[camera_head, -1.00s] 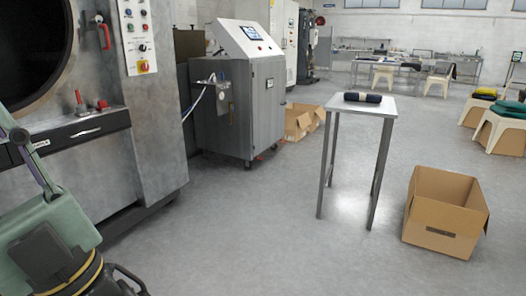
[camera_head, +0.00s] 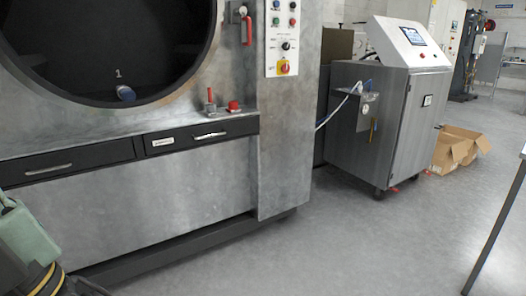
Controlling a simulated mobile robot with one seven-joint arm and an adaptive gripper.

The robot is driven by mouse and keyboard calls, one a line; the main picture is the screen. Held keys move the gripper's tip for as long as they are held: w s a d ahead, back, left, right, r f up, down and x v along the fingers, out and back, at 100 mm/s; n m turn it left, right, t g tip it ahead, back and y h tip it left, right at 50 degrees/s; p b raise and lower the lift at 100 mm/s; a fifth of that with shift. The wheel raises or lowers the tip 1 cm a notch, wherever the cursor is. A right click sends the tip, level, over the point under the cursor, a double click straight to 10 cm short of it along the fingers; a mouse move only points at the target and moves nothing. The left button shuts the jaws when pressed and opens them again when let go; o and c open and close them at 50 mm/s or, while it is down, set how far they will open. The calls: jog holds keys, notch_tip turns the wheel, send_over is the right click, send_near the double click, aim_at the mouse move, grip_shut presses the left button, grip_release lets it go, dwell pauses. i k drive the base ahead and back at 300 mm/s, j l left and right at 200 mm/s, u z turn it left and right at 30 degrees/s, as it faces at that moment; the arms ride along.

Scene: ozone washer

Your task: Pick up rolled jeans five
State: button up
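A blue object that looks like a small roll seen end-on (camera_head: 125,94) lies at the bottom of the dark round opening of the washer (camera_head: 190,185). A white "1" shows just above it. I cannot tell whether it is rolled jeans five. No other rolled jeans are in view. My gripper is not in view; only a green part of my own body shows at the lower left edge.
A steel control cabinet (camera_head: 390,110) stands right of the washer, with open cardboard boxes (camera_head: 455,150) beyond it. A dark table leg (camera_head: 497,228) crosses the right edge. The grey floor between is clear.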

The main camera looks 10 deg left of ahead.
aim_at(125, 93)
jog(key=i+j+u, duration=0.1)
jog(key=i+u, duration=0.2)
jog(key=i, duration=0.35)
jog(key=i+l+u, duration=0.1)
jog(key=i+u, duration=0.15)
jog(key=i, duration=0.45)
jog(key=i+u, duration=0.2)
jog(key=u, duration=0.15)
jog(key=i+l+u, duration=0.1)
jog(key=i+u, duration=0.25)
jog(key=i+l+u, duration=0.1)
jog(key=u, duration=0.25)
jog(key=i+u, duration=0.4)
jog(key=i, duration=0.6)
